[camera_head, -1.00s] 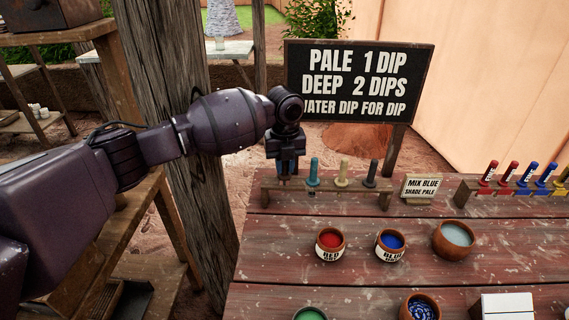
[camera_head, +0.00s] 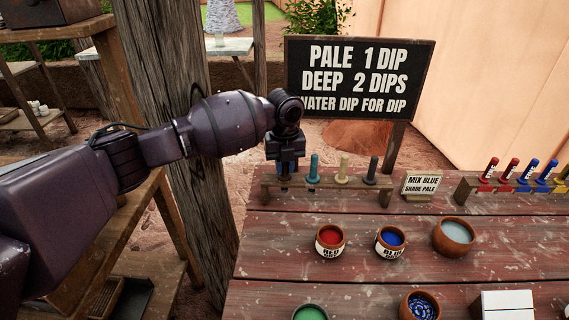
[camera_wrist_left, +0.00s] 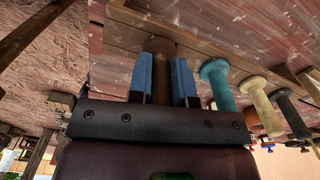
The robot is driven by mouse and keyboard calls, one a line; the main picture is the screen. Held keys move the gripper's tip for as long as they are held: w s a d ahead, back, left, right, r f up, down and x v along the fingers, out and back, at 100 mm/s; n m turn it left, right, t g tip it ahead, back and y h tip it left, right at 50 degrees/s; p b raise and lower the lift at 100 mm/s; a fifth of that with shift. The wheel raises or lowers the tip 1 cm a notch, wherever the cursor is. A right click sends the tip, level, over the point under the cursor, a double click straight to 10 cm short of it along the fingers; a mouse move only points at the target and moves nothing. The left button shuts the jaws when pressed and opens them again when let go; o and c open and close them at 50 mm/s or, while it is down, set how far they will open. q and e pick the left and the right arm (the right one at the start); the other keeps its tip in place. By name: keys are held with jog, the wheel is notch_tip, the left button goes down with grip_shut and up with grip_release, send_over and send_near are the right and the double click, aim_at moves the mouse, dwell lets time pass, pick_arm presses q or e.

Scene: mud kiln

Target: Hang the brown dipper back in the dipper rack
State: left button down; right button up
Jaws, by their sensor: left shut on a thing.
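The brown dipper (camera_wrist_left: 162,75) stands between the blue fingers of my left gripper (camera_wrist_left: 163,78) in the left wrist view. My left gripper (camera_head: 285,176) is shut on its handle at the left end of the wooden dipper rack (camera_head: 330,187). The dipper's handle lines up with the rack's left end, beside the teal dipper (camera_head: 313,170). The fingers hide most of the dipper in the head view, and its lower end is hidden, so I cannot tell how deep it sits. My right gripper is not in view.
A cream dipper (camera_head: 344,168) and a dark dipper (camera_head: 372,171) hang in the same rack. Red (camera_head: 331,240), blue (camera_head: 391,240) and grey-blue (camera_head: 454,236) bowls stand in front. A small sign (camera_head: 421,185) is right of the rack; a thick post (camera_head: 185,180) is left.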

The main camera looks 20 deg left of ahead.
pick_arm(q)
jog(key=shift+c, duration=2.4)
grip_release()
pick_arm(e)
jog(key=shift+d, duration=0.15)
pick_arm(q)
jog(key=shift+r, duration=0.35)
jog(key=shift+r+p, duration=0.95)
jog(key=shift+r, duration=0.95)
jog(key=shift+r+p, duration=0.45)
jog(key=shift+r, duration=1.05)
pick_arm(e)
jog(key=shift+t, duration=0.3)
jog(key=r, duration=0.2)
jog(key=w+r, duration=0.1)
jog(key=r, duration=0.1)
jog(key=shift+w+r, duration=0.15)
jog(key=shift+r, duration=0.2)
